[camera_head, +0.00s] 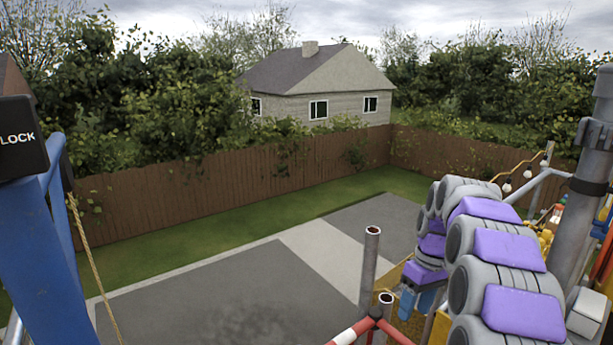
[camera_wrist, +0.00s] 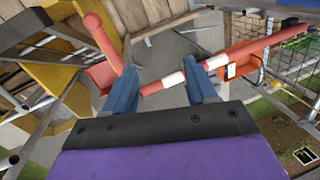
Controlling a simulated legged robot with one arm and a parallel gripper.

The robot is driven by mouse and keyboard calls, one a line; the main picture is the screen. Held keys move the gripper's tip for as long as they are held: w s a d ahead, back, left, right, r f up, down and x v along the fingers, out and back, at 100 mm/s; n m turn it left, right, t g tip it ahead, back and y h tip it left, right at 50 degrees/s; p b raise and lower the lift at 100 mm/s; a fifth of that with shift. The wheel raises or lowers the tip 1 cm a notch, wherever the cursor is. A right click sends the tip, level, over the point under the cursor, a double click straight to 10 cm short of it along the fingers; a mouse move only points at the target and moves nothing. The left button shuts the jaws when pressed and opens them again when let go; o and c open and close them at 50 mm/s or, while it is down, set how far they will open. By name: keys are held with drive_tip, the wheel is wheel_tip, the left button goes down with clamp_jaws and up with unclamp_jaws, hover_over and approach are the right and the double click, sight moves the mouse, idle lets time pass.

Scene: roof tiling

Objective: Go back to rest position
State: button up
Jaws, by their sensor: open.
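In the wrist view my gripper (camera_wrist: 160,72) has its two blue fingers apart, with nothing held between them. A red and white rail (camera_wrist: 170,79) shows across the gap beyond the fingers; I cannot tell how far away it is. In the head view my grey and purple arm (camera_head: 505,260) is bent at the right side. Blue finger parts of my gripper show low beside the arm, partly hidden, close to the scaffold posts.
Upright scaffold tubes (camera_head: 370,262) and a red and white rail (camera_head: 355,331) stand near the arm. A thick grey pole (camera_head: 585,190) rises at the far right. A blue frame (camera_head: 45,255) is at the left. Paving, grass and a brown fence (camera_head: 235,195) lie below and beyond.

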drive_tip(key=s+a+m+b, duration=0.1)
drive_tip(key=s+a, duration=0.2)
drive_tip(key=s, duration=0.6)
drive_tip(key=s+a+f+m+h+b, duration=0.1)
drive_tip(key=s+a, duration=0.3)
drive_tip(key=s, duration=0.5)
drive_tip(key=s+a+f+m+b, duration=0.1)
drive_tip(key=s+a, duration=0.2)
drive_tip(key=s, duration=0.6)
drive_tip(key=shift+s+a+m, duration=0.15)
drive_tip(key=shift+s+m, duration=0.25)
drive_tip(key=shift+m+h, duration=0.4)
drive_tip(key=shift+m, duration=0.5)
drive_tip(key=s+f, duration=0.1)
drive_tip(key=s, duration=0.2)
drive_tip(key=s+f, duration=0.2)
drive_tip(key=s, duration=0.2)
drive_tip(key=s+f, duration=0.2)
drive_tip(key=s, duration=0.1)
drive_tip(key=shift+s+a+b, duration=0.1)
drive_tip(key=shift+s+b, duration=0.05)
drive_tip(key=shift+b, duration=0.2)
